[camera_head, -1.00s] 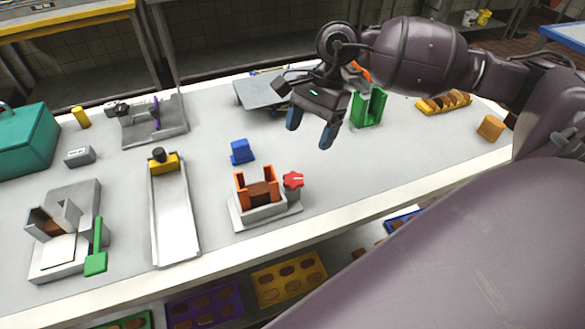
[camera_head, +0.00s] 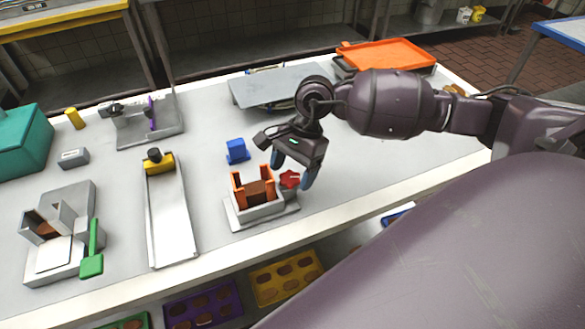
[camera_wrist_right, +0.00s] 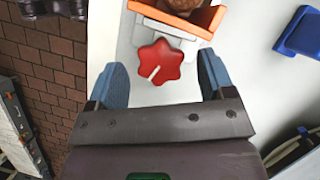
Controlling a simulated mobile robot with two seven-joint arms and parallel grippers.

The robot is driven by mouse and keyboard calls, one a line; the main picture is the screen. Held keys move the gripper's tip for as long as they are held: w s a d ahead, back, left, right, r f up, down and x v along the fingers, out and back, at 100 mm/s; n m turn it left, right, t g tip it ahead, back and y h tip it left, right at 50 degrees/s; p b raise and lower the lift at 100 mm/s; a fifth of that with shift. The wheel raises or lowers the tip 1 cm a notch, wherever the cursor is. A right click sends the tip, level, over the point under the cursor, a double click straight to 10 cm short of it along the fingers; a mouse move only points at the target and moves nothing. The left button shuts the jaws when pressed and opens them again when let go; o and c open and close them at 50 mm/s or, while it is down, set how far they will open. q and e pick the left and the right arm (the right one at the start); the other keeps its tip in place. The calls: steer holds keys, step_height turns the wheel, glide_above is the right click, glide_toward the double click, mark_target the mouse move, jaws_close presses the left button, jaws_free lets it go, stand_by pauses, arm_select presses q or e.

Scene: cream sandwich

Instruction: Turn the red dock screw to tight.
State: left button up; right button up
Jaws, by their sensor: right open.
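The red dock screw (camera_head: 289,179) is a star-shaped knob with a pale line on its face. It sits at the right side of the grey dock (camera_head: 262,214), which holds an orange open holder (camera_head: 240,192) with a brown piece in it. My right gripper (camera_head: 292,172) is open, with its blue fingers on either side of the screw in the head view. In the right wrist view the screw (camera_wrist_right: 158,62) lies ahead and between the open fingers (camera_wrist_right: 160,80), with a gap to each. My left gripper is not in view.
A blue block (camera_head: 237,151) stands just behind the dock. A grey slide with a yellow block (camera_head: 159,163) lies to the left. A grey raised plate (camera_head: 280,86) and an orange tray (camera_head: 386,55) are behind. The table's front edge is close to the dock.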

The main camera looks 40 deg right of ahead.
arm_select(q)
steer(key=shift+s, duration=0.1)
arm_select(e)
steer(key=shift+c, duration=0.2)
steer(key=c, duration=0.9)
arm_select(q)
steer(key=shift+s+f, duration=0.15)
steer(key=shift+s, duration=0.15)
